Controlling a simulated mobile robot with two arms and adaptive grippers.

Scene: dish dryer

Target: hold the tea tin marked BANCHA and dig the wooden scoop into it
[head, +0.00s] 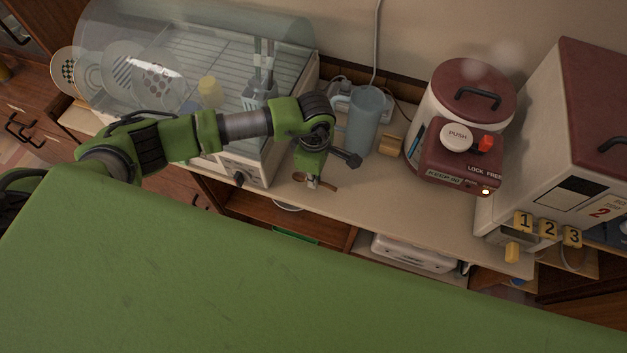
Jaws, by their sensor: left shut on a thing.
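My left gripper (313,184) points down at the front edge of the counter, in front of the dish dryer. It is shut on a small brown wooden piece, which looks like the wooden scoop (330,188); the fingers hide its middle. A rounded brown end shows on the left of the fingers and a thin end on the right. I cannot tell whether it touches the counter. No tea tin with a readable BANCHA mark shows. My right gripper is not in view.
The dish dryer (244,162) with plates stands left. A blue-grey jug (365,118) and a small tan wooden object (391,145) stand behind the gripper. A red and white hot-water pot (461,122) and a rice dispenser (573,125) stand right. The counter (380,195) between is clear.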

